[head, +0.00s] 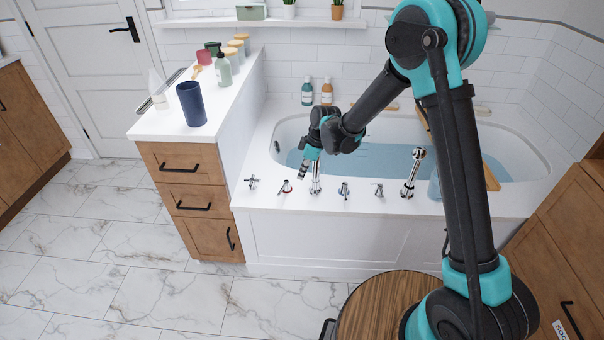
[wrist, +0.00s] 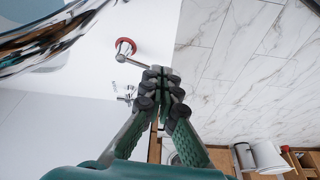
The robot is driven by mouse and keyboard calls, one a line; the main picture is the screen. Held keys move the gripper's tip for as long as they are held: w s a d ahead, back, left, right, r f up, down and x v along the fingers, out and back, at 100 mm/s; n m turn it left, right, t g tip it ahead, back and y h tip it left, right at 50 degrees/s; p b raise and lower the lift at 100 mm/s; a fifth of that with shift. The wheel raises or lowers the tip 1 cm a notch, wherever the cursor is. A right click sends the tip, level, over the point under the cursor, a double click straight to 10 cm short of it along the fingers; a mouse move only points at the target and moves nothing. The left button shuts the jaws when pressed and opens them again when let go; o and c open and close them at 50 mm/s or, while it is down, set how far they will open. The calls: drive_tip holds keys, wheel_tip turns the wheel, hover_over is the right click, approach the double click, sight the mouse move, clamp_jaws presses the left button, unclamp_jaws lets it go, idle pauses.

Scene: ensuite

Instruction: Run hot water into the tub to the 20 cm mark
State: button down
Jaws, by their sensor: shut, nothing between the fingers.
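The white tub (head: 400,207) holds blue water (head: 385,158). No level mark can be made out. On its front rim stand a chrome spout (head: 315,182), a red-ringed hot handle (head: 285,187) to its left and a blue-ringed handle (head: 344,190) to its right. My gripper (head: 304,172) is shut and empty, pointing down just above the rim between the spout and the hot handle. In the wrist view, the hot handle (wrist: 125,46) has its lever reaching toward the shut fingertips (wrist: 163,73); whether they touch is unclear. The spout (wrist: 45,35) is close at upper left.
A cross handle (head: 251,181) stands at far left of the rim, another (head: 378,190) right of the blue-ringed one, then a hand shower (head: 412,170). A counter (head: 160,123) with bottles adjoins at left. A round wooden stool (head: 375,305) stands in front. Open marble floor lies left.

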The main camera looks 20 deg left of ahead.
drive_tip(key=a+f+m, duration=0.2)
drive_tip(key=a+f, duration=0.1)
drive_tip(key=a, duration=0.9)
drive_tip(key=shift+t, duration=0.3)
drive_tip(key=x, duration=0.9)
drive_tip(key=shift+s+f, duration=0.1)
drive_tip(key=shift+f, duration=0.2)
drive_tip(key=d, duration=0.2)
drive_tip(key=shift+d+r, duration=0.25)
drive_tip(key=shift+r, duration=0.15)
drive_tip(key=shift+d+r, duration=0.15)
drive_tip(key=shift+d, duration=0.55)
drive_tip(key=shift+d, duration=0.1)
